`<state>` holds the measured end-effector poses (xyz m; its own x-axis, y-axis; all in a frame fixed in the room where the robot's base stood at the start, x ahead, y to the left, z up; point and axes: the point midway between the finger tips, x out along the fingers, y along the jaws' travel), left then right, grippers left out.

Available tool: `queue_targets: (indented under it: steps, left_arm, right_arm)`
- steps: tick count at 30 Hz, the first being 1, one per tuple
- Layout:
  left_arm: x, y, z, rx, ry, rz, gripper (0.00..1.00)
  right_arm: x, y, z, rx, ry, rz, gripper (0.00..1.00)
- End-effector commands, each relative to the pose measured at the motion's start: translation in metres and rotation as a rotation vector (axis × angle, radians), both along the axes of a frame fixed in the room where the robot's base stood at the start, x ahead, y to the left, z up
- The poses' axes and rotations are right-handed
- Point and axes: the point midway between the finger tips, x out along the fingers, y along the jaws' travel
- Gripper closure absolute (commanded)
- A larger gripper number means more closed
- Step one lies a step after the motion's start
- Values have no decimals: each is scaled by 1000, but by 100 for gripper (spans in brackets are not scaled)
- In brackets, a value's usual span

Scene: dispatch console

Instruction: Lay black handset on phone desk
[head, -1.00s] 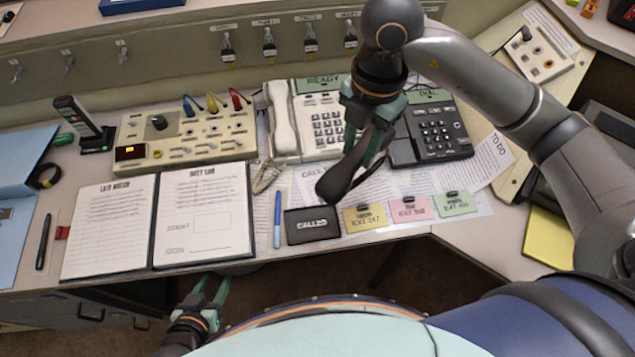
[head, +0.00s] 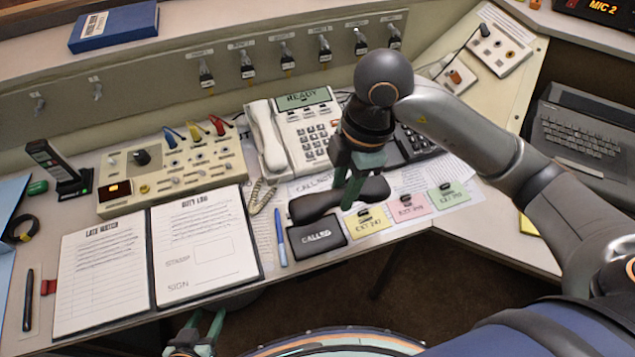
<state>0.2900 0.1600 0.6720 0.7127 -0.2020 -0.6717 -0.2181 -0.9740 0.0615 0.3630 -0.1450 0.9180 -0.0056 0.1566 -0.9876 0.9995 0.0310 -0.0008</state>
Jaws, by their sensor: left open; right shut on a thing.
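The black handset (head: 312,206) is in my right gripper (head: 353,192), whose fingers close around its middle. The black phone (head: 418,143) is partly hidden behind my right arm. My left gripper (head: 207,322) is open and empty, low in front of the desk's front edge.
A white phone (head: 306,138) with its own handset stands behind. An open log book (head: 155,260) lies left.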

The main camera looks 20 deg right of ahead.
Motion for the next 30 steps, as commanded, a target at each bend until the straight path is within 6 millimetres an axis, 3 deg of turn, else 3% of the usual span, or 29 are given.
queue_targets:
  steps: [9, 15, 26, 30]
  left_arm:
    - [0, -1, -2, -2, 1, -2, 50]
    - [1, -2, -5, -2, 5, -5, 50]
    - [4, -4, -5, -5, 1, -8, 50]
    - [4, -5, -5, -5, 0, -8, 50]
  right_arm:
    - [65, 5, -28, 0, 0, -1, 100]
    - [93, 7, -65, 0, 1, 1, 100]
    - [111, 9, -87, 0, 0, 3, 100]
    - [111, 8, -109, -1, 2, 3, 100]
